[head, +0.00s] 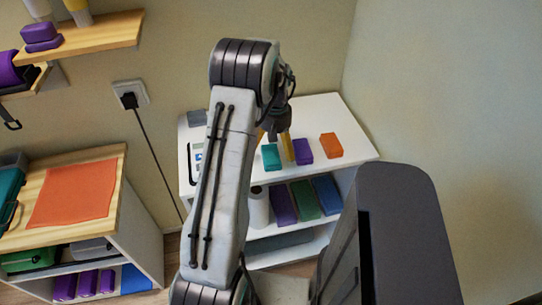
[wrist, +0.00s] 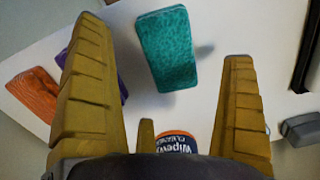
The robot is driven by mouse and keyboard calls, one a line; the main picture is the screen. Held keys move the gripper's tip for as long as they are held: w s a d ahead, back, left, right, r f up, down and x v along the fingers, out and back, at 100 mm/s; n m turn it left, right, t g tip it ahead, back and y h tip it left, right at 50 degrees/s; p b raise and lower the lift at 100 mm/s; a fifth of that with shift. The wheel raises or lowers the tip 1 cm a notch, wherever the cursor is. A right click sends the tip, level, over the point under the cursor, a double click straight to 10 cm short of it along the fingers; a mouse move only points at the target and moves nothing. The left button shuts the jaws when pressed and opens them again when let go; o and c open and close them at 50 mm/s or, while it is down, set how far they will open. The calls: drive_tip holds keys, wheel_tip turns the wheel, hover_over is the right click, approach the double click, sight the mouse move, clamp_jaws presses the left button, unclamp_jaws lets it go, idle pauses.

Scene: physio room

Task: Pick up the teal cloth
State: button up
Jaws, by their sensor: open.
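The teal cloth (head: 270,158) is a folded block lying on the white top of a shelf unit, left of a purple cloth (head: 303,151). In the wrist view the teal cloth (wrist: 167,48) lies between and beyond the two yellow fingers of my gripper (wrist: 163,44). My gripper (head: 276,150) is open and empty, above the shelf top near the teal cloth. Its exact height over the cloth cannot be told. My own arm hides part of the shelf top in the head view.
An orange cloth (head: 331,145) lies right of the purple one. A wipes container (wrist: 177,142) stands close below the fingers in the wrist view. A grey block (wrist: 303,128) lies to the right there. A wall closes off the back.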

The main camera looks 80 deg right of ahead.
sight(275, 152)
drive_tip(key=shift+f, duration=1.95)
drive_tip(key=shift+c, duration=0.2)
drive_tip(key=c, duration=1.2)
drive_tip(key=shift+r, duration=0.2)
drive_tip(key=shift+d+r, duration=0.1)
drive_tip(key=shift+r, duration=0.55)
wheel_tip(275, 152, up, 3)
drive_tip(key=shift+f, duration=0.15)
drive_tip(key=s+a+r, duration=0.2)
drive_tip(key=a, duration=0.1)
drive_tip(key=s+a+r+b, duration=0.1)
drive_tip(key=s+a+r, duration=0.1)
drive_tip(key=s, duration=0.1)
drive_tip(key=s+a+r+b, duration=0.1)
drive_tip(key=s+a+r, duration=0.1)
drive_tip(key=s+a, duration=0.1)
drive_tip(key=shift+a+r, duration=0.35)
